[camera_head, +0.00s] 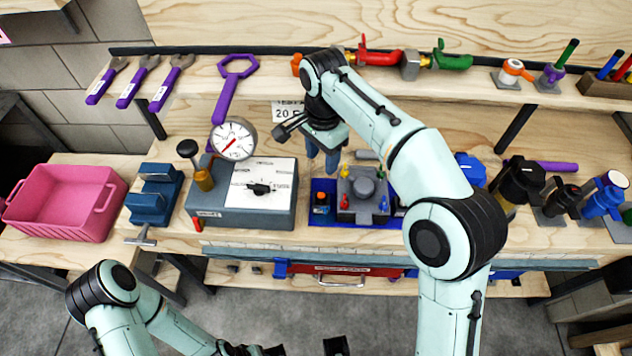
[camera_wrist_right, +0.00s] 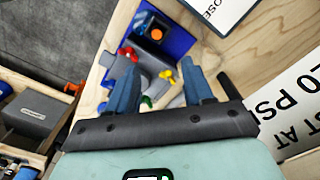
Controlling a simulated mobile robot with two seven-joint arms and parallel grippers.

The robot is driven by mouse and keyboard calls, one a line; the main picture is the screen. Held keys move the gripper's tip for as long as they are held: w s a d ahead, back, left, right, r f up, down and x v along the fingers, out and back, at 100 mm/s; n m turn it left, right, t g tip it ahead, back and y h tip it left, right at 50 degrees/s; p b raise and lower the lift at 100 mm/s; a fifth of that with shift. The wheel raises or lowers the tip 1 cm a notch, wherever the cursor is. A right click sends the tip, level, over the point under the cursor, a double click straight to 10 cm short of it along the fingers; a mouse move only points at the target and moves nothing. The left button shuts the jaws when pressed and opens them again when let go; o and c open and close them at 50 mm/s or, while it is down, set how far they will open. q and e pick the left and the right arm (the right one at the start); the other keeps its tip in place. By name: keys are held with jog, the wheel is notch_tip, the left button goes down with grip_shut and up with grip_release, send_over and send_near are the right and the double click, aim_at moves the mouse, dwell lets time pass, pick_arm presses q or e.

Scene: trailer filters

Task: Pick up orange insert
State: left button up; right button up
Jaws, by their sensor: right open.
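The orange insert (camera_head: 321,197) sits in a small dark block at the left end of the blue tray (camera_head: 318,220). In the right wrist view the orange insert (camera_wrist_right: 157,33) shows beyond the fingertips, near the top. My right gripper (camera_head: 322,158) points down above the tray, just behind the block and apart from it. Its fingers (camera_wrist_right: 160,85) are spread with nothing held between them. My left arm is low at the left of the head view, and its gripper end at the bottom edge is too cut off to read.
A grey fixture (camera_head: 363,190) with coloured knobs stands right of the insert. A grey tester box (camera_head: 240,205) with a gauge (camera_head: 233,140) is on the left. A sign (camera_wrist_right: 300,105) is close to the gripper. A pink bin (camera_head: 62,203) stands at far left.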

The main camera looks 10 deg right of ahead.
jog(key=b, duration=0.2)
send_over(321, 195)
notch_tip(321, 195, down, 8)
jog(key=shift+d+r, duration=0.15)
jog(key=shift+f+b, duration=0.4)
jog(key=shift+f, duration=2.35)
pick_arm(q)
jog(key=f, duration=0.1)
jog(key=s+f, duration=0.1)
jog(key=shift+f, duration=0.4)
pick_arm(e)
grip_shut()
